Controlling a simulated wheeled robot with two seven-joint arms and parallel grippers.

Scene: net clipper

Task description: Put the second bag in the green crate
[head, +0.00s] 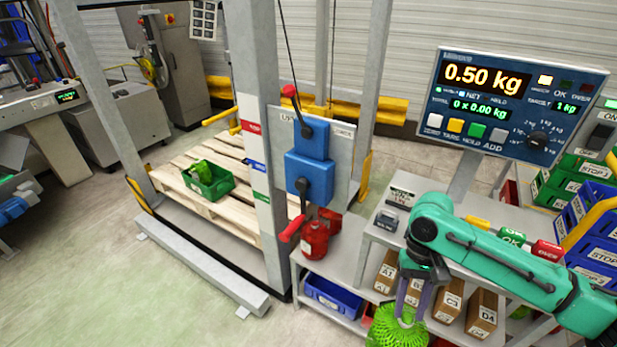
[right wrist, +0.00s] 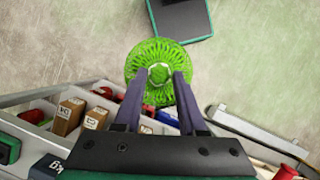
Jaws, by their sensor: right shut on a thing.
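The green crate (head: 219,188) sits on a wooden pallet inside the grey frame, with a bright green bag (head: 201,171) in it. My right gripper (head: 411,296) is shut on another green net bag (head: 396,330), which hangs below the fingers at the bottom edge of the head view. In the right wrist view, the two fingers (right wrist: 156,88) close on the top of this bag (right wrist: 143,62), and its net spreads around them. The crate is well to the left of the held bag. My left gripper is not in view.
The frame's post (head: 256,130) and a panel with blue boxes (head: 311,170) stand between my right arm and the crate. A scale display (head: 517,100) reads 0.50 kg. Cardboard boxes (head: 448,300) and a blue bin (head: 333,297) fill low shelves. The floor at front left is clear.

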